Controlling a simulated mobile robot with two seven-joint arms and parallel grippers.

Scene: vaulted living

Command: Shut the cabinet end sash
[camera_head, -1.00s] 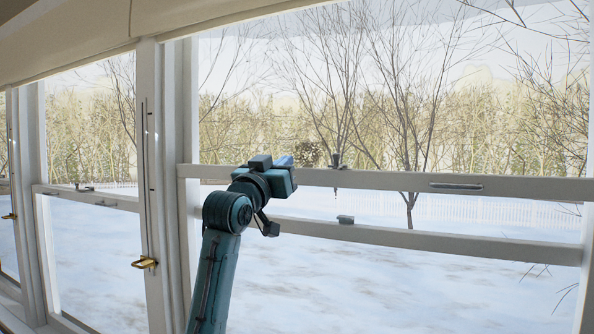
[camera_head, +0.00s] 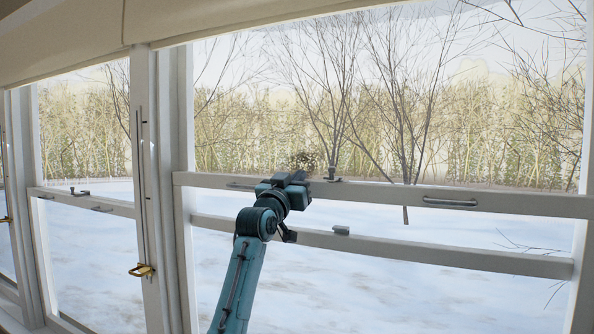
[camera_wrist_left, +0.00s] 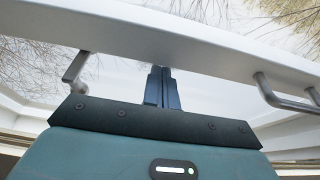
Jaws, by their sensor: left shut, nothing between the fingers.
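The window sash has a pale upper rail (camera_head: 400,194) with a metal latch (camera_head: 333,175) and two pull handles, one at right (camera_head: 450,202) and one at left (camera_head: 240,185). A second pale rail (camera_head: 450,252) crosses lower down, with a small metal block (camera_head: 341,230) on it; a gap shows between the rails. My left gripper (camera_head: 297,177) is shut and empty at the upper rail, left of the latch. In the left wrist view its fingers (camera_wrist_left: 163,88) point at a pale rail (camera_wrist_left: 170,42); contact cannot be told. My right gripper is out of view.
A window post (camera_head: 150,200) with a brass fastener (camera_head: 142,270) stands left of my arm. Another window (camera_head: 85,203) lies further left, with its rails close together. A fabric blind (camera_head: 70,45) hangs above. Snow and trees are outside the glass.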

